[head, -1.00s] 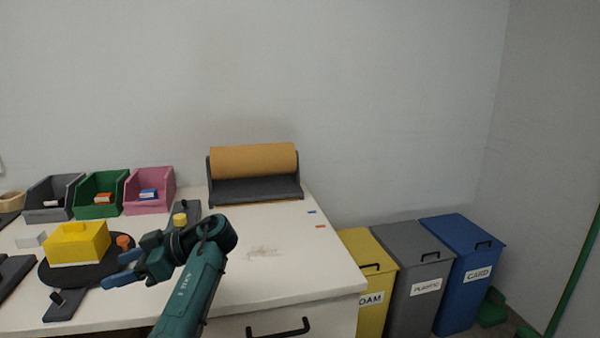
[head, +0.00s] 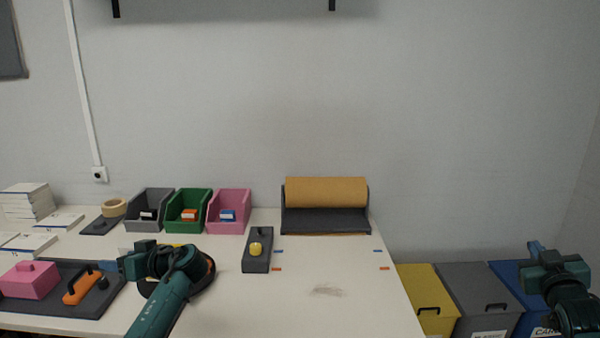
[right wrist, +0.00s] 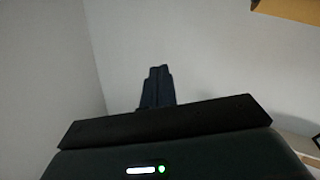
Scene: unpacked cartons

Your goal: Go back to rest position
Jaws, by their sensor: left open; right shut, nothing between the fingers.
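My left gripper (head: 110,266) is open over the left part of the white worktable (head: 300,300), its fingers pointing left. Its wrist hides most of a dark round turntable (head: 208,280) and a yellow block (head: 178,246) there. My right gripper (head: 536,247) is raised at the right edge of the head view, in front of the blue bin. In the right wrist view its dark fingers (right wrist: 157,88) are together with nothing between them, against a bare wall.
A dark board (head: 110,298) with a pink block (head: 28,280) and an orange-handled tool (head: 80,287) lies beside my left gripper. Small bins (head: 188,212) and a paper roll (head: 326,192) stand at the back. Yellow (head: 432,285), grey (head: 480,285) and blue (head: 510,273) lidded bins stand right.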

